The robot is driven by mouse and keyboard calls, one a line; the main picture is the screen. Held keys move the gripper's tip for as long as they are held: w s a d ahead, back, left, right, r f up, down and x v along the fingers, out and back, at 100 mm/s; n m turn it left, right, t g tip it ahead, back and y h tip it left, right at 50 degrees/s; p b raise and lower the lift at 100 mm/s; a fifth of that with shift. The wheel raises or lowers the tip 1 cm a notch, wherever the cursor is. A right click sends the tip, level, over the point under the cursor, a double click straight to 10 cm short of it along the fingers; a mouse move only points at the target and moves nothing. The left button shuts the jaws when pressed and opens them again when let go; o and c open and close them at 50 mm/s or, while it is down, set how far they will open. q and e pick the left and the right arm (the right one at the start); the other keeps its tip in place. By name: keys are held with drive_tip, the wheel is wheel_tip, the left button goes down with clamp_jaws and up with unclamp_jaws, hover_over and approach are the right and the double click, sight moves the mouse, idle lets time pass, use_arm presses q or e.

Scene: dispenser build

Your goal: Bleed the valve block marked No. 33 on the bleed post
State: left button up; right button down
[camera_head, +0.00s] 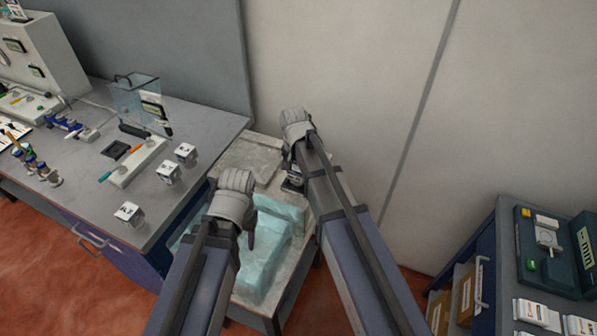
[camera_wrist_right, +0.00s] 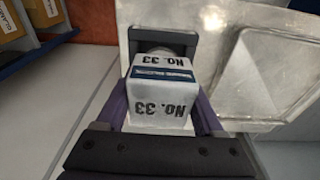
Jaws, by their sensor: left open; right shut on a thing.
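A white valve block (camera_wrist_right: 163,95) with a blue band reads "No. 33" on two faces in the right wrist view. My right gripper (camera_wrist_right: 165,108) is shut on it, a finger on each side. A dark grey bracket-like part (camera_wrist_right: 178,38) stands just beyond the block; I cannot tell if the two touch or if this is the bleed post. In the head view my right gripper (camera_head: 291,170) is over the back of the basin, its arm hiding most of the block. My left gripper (camera_head: 250,232) is open and empty above the basin's front.
A pale basin (camera_head: 262,153) with a blue-green hollow stands beside the grey bench (camera_head: 95,215). A cabinet (camera_head: 483,245) with instruments stands at right; red floor lies between.

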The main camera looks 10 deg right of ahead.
sight(297, 166)
drive_tip(key=shift+f+b, duration=0.35)
drive_tip(key=shift+f, duration=0.05)
drive_tip(key=shift+c, duration=1.4)
unclamp_jaws()
drive_tip(key=shift+r, duration=0.1)
drive_tip(key=r+p, duration=0.7)
drive_tip(key=s+r+p, duration=0.1)
drive_tip(key=r+p, duration=0.3)
drive_tip(key=shift+s+a, duration=0.1)
drive_tip(key=shift+a, duration=0.3)
drive_tip(key=shift+f, duration=0.15)
drive_tip(key=s+a+f+n+b, duration=0.2)
drive_tip(key=s+f+n+b, duration=0.1)
drive_tip(key=s, duration=0.3)
drive_tip(key=s+a+f+n+g+b, duration=0.1)
drive_tip(key=s+a+f+n+b, duration=0.1)
drive_tip(key=s, duration=0.5)
drive_tip(key=s+a+f+n+b, duration=0.2)
drive_tip(key=s+f+n+b, duration=0.3)
drive_tip(key=s, duration=0.1)
drive_tip(key=shift+s+n, duration=0.3)
